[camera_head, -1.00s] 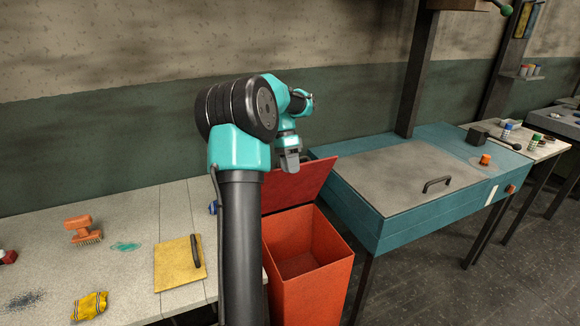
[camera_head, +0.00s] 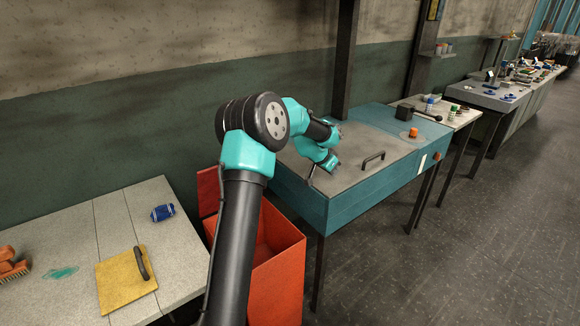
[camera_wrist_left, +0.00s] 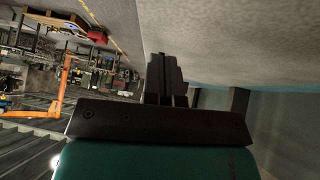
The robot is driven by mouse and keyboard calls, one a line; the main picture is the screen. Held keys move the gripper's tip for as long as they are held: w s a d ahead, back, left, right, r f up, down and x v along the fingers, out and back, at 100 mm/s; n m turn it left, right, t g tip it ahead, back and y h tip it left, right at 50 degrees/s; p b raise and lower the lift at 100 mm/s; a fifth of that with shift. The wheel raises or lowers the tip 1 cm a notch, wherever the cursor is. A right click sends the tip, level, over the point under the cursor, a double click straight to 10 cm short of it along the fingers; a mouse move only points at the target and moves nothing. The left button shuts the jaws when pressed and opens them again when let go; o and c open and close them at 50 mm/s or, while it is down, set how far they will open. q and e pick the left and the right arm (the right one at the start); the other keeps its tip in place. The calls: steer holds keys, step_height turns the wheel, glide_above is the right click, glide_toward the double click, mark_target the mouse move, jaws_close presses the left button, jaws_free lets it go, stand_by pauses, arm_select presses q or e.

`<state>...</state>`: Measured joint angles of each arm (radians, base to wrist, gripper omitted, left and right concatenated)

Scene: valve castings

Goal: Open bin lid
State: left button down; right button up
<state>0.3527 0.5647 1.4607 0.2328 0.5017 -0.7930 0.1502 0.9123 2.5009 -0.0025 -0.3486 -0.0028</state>
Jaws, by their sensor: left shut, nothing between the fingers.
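The red bin (camera_head: 281,272) stands between the pale table and the teal workbench, with its top open. Its lid (camera_head: 208,188) stands raised at the back of the bin, mostly hidden behind my left arm. My left gripper (camera_head: 313,176) is to the right of the bin, over the near left part of the workbench top and apart from the lid. In the left wrist view its fingers (camera_wrist_left: 165,77) are together with nothing between them. My right gripper is not in view.
The teal workbench (camera_head: 345,207) has a black handle (camera_head: 373,160) on its grey top and an orange knob. The pale table (camera_head: 178,240) holds a yellow board (camera_head: 125,283), a blue object (camera_head: 162,212) and a brush. Floor is clear at right.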

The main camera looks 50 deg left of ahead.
arm_select(q)
steer(key=w+d+f+n+t+y, duration=0.15)
steer(key=w+d+t, duration=0.25)
steer(key=w+d, duration=0.7)
steer(key=w+d+f+n+t+y, duration=0.15)
steer(key=w+d+t, duration=0.25)
steer(key=d, duration=1.4)
steer(key=s+d+n+t+y, duration=0.1)
steer(key=s+d+t+y, duration=0.1)
steer(key=d, duration=0.6)
steer(key=s+d+n+t+y, duration=0.1)
steer(key=s+d+t+y, duration=0.1)
steer(key=s+d+y, duration=0.2)
steer(key=s+d+r+n+t+y, duration=0.1)
steer(key=s+d+y, duration=0.2)
steer(key=s+d, duration=0.5)
steer(key=d, duration=0.6)
steer(key=shift+n+t, duration=0.4)
